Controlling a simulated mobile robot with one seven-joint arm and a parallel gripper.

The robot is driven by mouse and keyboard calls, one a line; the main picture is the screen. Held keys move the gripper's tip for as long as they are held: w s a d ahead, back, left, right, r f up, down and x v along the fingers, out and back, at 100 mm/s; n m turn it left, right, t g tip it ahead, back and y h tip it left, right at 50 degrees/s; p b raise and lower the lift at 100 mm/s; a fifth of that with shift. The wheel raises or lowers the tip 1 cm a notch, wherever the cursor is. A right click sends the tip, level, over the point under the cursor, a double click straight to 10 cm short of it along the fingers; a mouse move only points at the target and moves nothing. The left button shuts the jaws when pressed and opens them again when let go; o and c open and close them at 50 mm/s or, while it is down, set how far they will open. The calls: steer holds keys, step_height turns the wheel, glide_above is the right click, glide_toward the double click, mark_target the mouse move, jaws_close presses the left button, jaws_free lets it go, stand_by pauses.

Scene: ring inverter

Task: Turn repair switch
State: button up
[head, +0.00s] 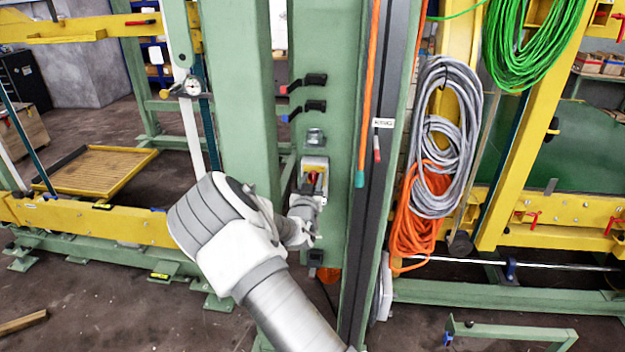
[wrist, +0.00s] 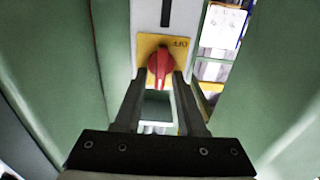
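The repair switch is a red rotary knob (wrist: 160,66) on a yellow plate (wrist: 177,43) in the wrist view, its handle roughly upright. In the head view the red knob (head: 313,178) shows small and partly hidden, in a light box on a green post. My gripper (wrist: 160,78) has its two dark fingers apart, with tips at either side of the knob's lower part. Whether a finger touches the knob is unclear. In the head view my gripper (head: 312,188) is at the switch, its fingers mostly hidden.
The green post (head: 340,130) carries two black handles (head: 308,81) above the switch. Grey cable (head: 440,140) and orange cable (head: 415,225) hang to the right. Green walls (wrist: 48,80) flank the gripper closely in the wrist view.

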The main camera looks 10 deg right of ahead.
jaws_close()
steer(key=shift+f+b, duration=0.1)
steer(key=shift+b, duration=0.25)
steer(key=n+b, duration=0.2)
steer(key=n, duration=0.1)
steer(key=shift+a+f, duration=0.1)
steer(key=shift+a, duration=0.1)
steer(key=n+b, duration=0.2)
steer(key=n, duration=0.1)
steer(key=n+b, duration=0.1)
steer(key=n, duration=0.1)
steer(key=shift+w+a+f+b, duration=0.15)
steer(key=shift+a+b, duration=0.1)
steer(key=shift+b, duration=0.15)
steer(key=n+b, duration=0.1)
steer(key=n, duration=0.2)
steer(key=n+b, duration=0.1)
steer(key=n, duration=0.1)
steer(key=shift+a+f+n, duration=0.15)
steer(key=shift+n, duration=0.25)
steer(key=shift+f+n+b, duration=0.15)
steer(key=shift+n+b, duration=0.55)
steer(key=shift+n, duration=1.3)
